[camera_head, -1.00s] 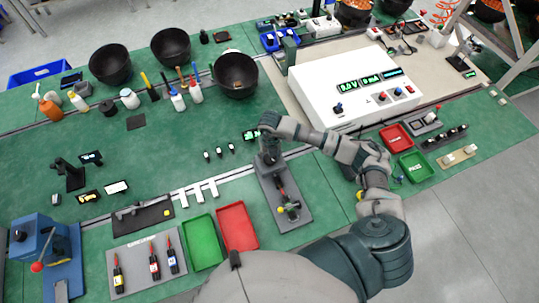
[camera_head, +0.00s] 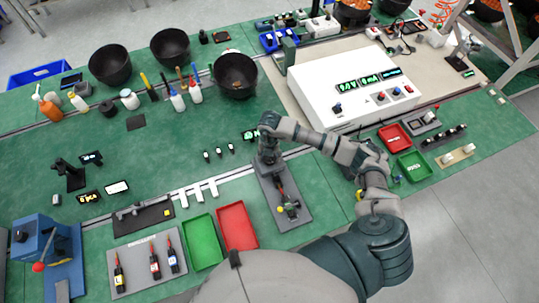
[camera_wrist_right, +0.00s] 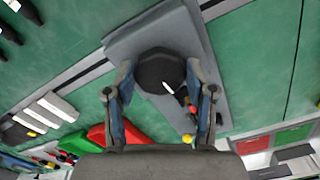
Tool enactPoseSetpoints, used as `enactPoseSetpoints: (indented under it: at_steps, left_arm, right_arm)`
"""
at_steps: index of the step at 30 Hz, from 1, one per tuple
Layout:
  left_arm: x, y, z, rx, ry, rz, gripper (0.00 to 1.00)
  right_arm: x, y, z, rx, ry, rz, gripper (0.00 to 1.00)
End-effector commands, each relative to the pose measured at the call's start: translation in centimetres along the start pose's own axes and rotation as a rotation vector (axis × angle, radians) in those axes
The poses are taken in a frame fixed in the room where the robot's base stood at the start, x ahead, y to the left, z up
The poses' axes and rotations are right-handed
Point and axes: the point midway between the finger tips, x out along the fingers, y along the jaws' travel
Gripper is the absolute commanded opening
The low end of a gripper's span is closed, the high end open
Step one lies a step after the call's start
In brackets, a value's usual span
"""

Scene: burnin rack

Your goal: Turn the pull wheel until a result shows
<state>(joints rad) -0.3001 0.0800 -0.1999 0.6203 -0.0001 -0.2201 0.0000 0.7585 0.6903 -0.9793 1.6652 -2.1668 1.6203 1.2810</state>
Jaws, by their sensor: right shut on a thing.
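The pull wheel (camera_wrist_right: 160,70) is a dark round knob with a white mark, seen from above in the right wrist view. It sits on a grey fixture plate (camera_head: 296,211) on the green bench. My right gripper (camera_wrist_right: 160,88) is shut on the wheel, with one finger on each side of it. In the head view my right gripper (camera_head: 268,150) is over the far end of the fixture and hides most of the wheel. A red and black part with a yellow knob lies along the fixture's near end. My left gripper is not in view.
A red tray (camera_head: 237,228) and a green tray (camera_head: 202,242) lie left of the fixture. A white console (camera_head: 345,88) with lit displays stands behind my right arm. Small red and green trays lie to the right. The green bench left of the gripper has free room.

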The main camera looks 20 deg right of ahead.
Motion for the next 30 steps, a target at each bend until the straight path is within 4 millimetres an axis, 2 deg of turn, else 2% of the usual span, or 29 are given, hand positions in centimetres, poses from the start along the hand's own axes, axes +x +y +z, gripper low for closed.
enactPoseSetpoints:
  at_steps: [4, 5, 7, 16, 20, 23, 30]
  left_arm:
    - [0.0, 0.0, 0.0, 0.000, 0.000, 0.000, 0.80]
    - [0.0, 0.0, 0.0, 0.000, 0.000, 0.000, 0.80]
    - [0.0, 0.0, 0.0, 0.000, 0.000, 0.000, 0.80]
    - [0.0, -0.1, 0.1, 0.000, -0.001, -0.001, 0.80]
    - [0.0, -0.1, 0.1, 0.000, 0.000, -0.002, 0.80]
    - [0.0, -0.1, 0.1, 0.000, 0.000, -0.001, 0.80]
    - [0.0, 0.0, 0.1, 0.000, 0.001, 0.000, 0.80]
  right_arm:
    - [0.2, 0.0, -0.2, -0.002, 0.004, -0.003, 0.20]
    - [0.2, 0.0, -0.2, -0.002, 0.004, -0.002, 0.62]
    - [0.2, 0.0, -0.2, -0.002, 0.004, -0.002, 0.80]
    - [0.0, 0.0, -0.1, -0.002, 0.001, 0.000, 0.80]
    - [-0.9, 0.1, 0.0, -0.002, 0.000, 0.002, 0.80]
    - [-2.6, 0.1, 0.0, -0.002, -0.001, 0.002, 0.80]
    - [-8.0, 0.0, 0.1, -0.002, 0.000, 0.001, 0.80]
